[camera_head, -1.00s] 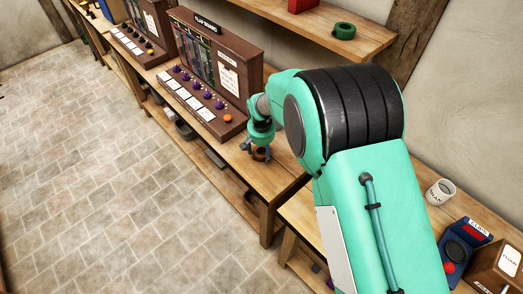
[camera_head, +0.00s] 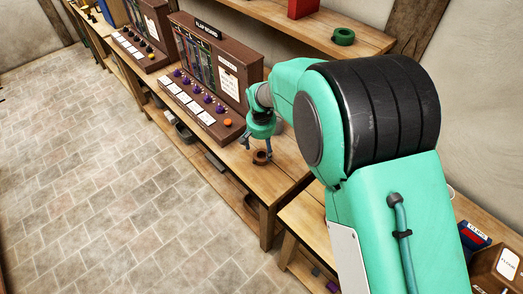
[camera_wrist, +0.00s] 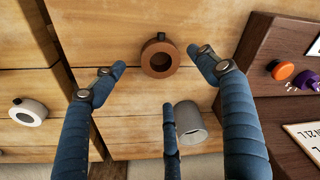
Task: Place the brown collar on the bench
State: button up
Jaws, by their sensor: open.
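The brown collar (camera_head: 260,157) is a short ring with a dark knob on its side. It rests on the wooden bench (camera_head: 283,178), near the front right of the flap board. It also shows in the wrist view (camera_wrist: 160,58), lying flat on the bench planks (camera_wrist: 120,25). My gripper (camera_head: 258,145) is open above the collar. In the wrist view my blue fingers (camera_wrist: 165,75) are spread apart, with the collar between and just beyond their tips, and nothing is held.
The flap board (camera_head: 205,75) with purple knobs and an orange button (camera_wrist: 284,71) stands close beside my gripper. In the wrist view a grey cup (camera_wrist: 190,121) and a white collar (camera_wrist: 28,111) are nearby. A shelf with a green ring (camera_head: 343,37) is above.

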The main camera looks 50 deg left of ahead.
aim_at(262, 159)
jog(key=shift+s+d+r, duration=0.15)
jog(key=shift+r, duration=1.15)
jog(key=shift+s+d+r, duration=0.1)
jog(key=shift+d+r, duration=0.05)
jog(key=shift+r, duration=1.1)
jog(key=shift+r, duration=0.1)
jog(key=w+d+r+m, duration=0.1)
jog(key=w+d+r, duration=0.4)
jog(key=d+r, duration=0.35)
jog(key=w+d+r+m, duration=0.1)
jog(key=w+d+r, duration=0.5)
jog(key=d, duration=0.4)
jog(key=d+r+m+t, duration=0.1)
jog(key=d+r, duration=0.4)
jog(key=d, duration=0.4)
jog(key=d+r+m+t, duration=0.1)
jog(key=d+r, duration=0.4)
jog(key=d, duration=0.4)
jog(key=s+d+r+m+t, duration=0.1)
jog(key=s+d+r, duration=0.2)
jog(key=d, duration=0.7)
jog(key=s+d+r+m, duration=0.1)
jog(key=s+d+r, duration=0.2)
jog(key=d, duration=0.7)
jog(key=s+d+m+t+h, duration=0.1)
jog(key=s+d+m, duration=0.2)
jog(key=s+d, duration=1.1)
jog(key=shift+s+f, duration=0.25)
jog(key=shift+s, duration=0.15)
